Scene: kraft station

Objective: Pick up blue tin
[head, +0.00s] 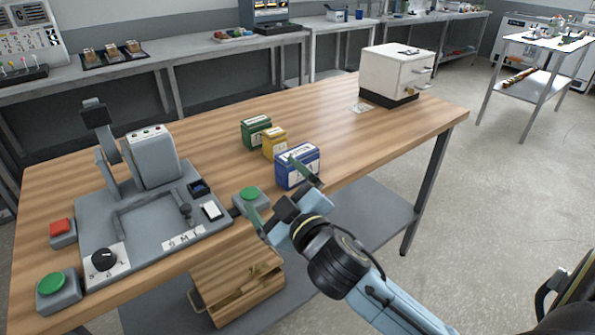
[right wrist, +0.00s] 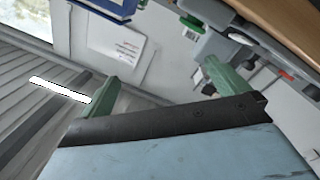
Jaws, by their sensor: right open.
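The blue tin (head: 297,170) stands upright on the wooden table near its front edge, at the end of a row with a yellow tin (head: 274,144) and a green tin (head: 256,132). My right gripper (head: 277,190) is open and empty at the table's front edge, just in front of the blue tin. My left gripper is not in view.
A grey press-like machine (head: 153,160) with buttons stands on the table's left side. A green button box (head: 250,197) lies close to the right gripper. A white box unit (head: 392,72) stands at the far right. The tabletop right of the tins is clear.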

